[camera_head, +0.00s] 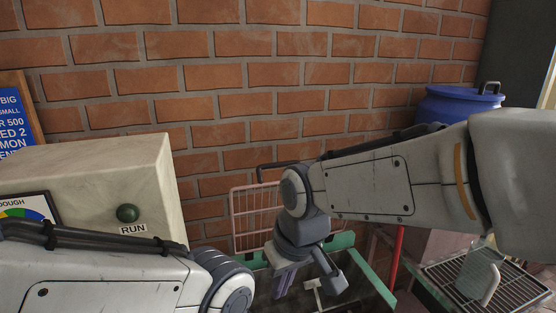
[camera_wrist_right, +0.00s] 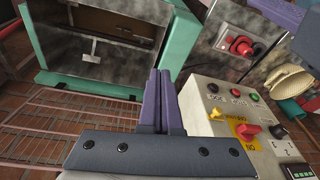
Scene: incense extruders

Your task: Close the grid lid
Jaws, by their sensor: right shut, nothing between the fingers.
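The grid lid (camera_head: 256,212) is a pink wire grid standing raised behind a green-rimmed box (camera_head: 342,241) in the head view. In the right wrist view the pink grid (camera_wrist_right: 70,125) lies along the lower left, beside the green rim (camera_wrist_right: 90,85) of the box. My right gripper (camera_head: 284,284) is over the box opening, in front of the grid, pointing down. In the right wrist view its two purple fingers (camera_wrist_right: 158,85) are together with nothing between them. I cannot tell whether it touches the box. My left arm comes in at lower left; its gripper is out of frame.
A beige machine housing (camera_head: 95,185) with a green RUN button is at left. A control box (camera_wrist_right: 230,120) with knobs and a red switch is right of the fingers in the wrist view. A blue barrel (camera_head: 455,108) and a wire rack (camera_head: 500,290) are at right. A brick wall is behind.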

